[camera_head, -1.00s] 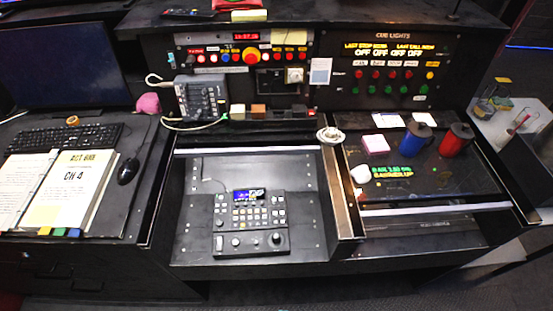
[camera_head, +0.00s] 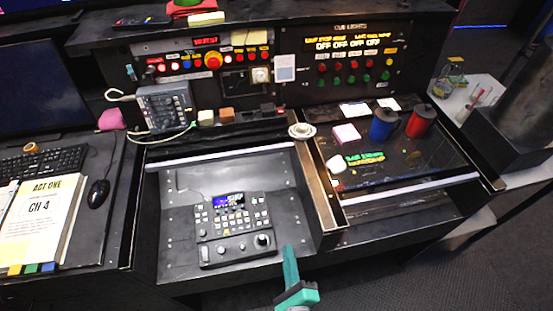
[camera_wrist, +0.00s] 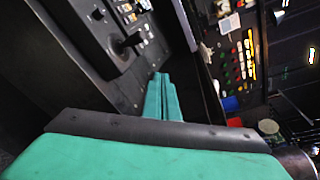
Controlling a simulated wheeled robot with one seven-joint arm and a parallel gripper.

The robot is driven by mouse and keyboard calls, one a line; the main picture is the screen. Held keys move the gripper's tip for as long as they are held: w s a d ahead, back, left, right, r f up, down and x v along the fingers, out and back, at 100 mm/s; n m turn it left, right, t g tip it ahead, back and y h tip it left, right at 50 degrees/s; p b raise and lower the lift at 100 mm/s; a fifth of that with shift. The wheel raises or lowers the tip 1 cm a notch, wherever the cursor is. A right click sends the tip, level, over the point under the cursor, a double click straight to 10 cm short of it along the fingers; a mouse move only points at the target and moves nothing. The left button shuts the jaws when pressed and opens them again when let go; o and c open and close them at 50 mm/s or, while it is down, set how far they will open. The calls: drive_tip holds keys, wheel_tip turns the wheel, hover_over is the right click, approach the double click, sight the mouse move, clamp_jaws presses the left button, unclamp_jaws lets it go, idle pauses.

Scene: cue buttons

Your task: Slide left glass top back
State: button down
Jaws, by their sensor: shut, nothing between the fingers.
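The left bay of the desk holds a black control panel (camera_head: 234,226) with a small lit screen. A pale strip (camera_head: 220,157), which looks like the front edge of the left glass top, runs across the back of this bay. I cannot clearly make out the clear pane itself. My green gripper (camera_head: 289,250) is shut and empty at the front right of the left bay, apart from the pale strip. In the wrist view, my gripper's fingers (camera_wrist: 160,78) are together beside the control panel (camera_wrist: 115,35).
The right glass top (camera_head: 400,165) bears blue and red canisters (camera_head: 383,125), a pink note block (camera_head: 346,134) and papers. Its pale edge strip (camera_head: 410,188) is near the front. A metal-edged divider (camera_head: 318,185) separates the bays. A keyboard (camera_head: 45,160) and mouse (camera_head: 97,192) lie left.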

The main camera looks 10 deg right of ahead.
drive_tip(key=w+d+r+m+t+y, duration=0.1)
drive_tip(key=w+d+r+m+t, duration=0.15)
drive_tip(key=w+r+m, duration=0.4)
drive_tip(key=m, duration=0.4)
approach(275, 151)
drive_tip(key=w, duration=0.6)
drive_tip(key=shift+w+d+r, duration=0.1)
drive_tip(key=shift+w+r, duration=0.1)
drive_tip(key=shift+r, duration=0.05)
drive_tip(key=shift+w, duration=2.2)
